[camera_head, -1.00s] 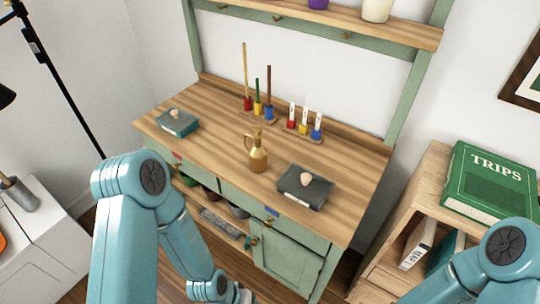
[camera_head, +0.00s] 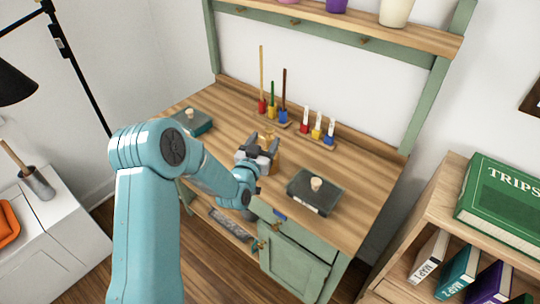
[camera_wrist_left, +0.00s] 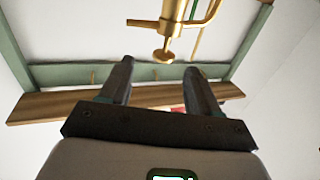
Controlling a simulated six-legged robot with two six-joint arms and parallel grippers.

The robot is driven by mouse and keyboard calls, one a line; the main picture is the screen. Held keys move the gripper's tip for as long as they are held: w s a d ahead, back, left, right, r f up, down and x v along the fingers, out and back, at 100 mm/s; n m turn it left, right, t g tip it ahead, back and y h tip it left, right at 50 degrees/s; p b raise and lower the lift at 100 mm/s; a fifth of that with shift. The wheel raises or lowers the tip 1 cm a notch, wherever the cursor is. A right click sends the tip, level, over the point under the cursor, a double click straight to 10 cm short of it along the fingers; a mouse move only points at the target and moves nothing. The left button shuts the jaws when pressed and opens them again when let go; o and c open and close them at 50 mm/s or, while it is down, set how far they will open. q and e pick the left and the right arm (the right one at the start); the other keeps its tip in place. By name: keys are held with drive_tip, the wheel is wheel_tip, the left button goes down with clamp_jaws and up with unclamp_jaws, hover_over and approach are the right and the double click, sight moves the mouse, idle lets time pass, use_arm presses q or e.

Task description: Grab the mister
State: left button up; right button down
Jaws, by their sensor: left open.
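The brass mister (camera_head: 275,160) stands on the wooden top of the green potting bench (camera_head: 365,185). My left gripper (camera_head: 260,146) is at its near left side and hides part of it in the head view. In the left wrist view the mister (camera_wrist_left: 172,28) is at the top, with its spout and knob beyond the fingertips. The fingers of my left gripper (camera_wrist_left: 158,72) are apart, with nothing between them. I cannot tell whether a finger touches the mister. My right gripper is not in view.
A dark box with a pale knob (camera_head: 313,191) is right of the mister; a similar box (camera_head: 192,121) is at the left. Behind are a rack of coloured tools (camera_head: 273,112) and a rack of small tubes (camera_head: 317,132). A bookshelf (camera_head: 420,225) stands at right.

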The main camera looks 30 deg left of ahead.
sight(268, 132)
use_arm(q)
drive_tip(key=shift+x, duration=1)
drive_tip(key=p+x, duration=0.1)
drive_tip(key=x, duration=0.1)
drive_tip(key=p+x, duration=0.1)
drive_tip(key=x, duration=0.2)
drive_tip(key=shift+a+r, duration=0.15)
drive_tip(key=shift+a, duration=0.1)
drive_tip(key=shift+w, duration=0.2)
drive_tip(key=shift+s, duration=0.1)
drive_tip(key=shift+c, duration=0.9)
clamp_jaws()
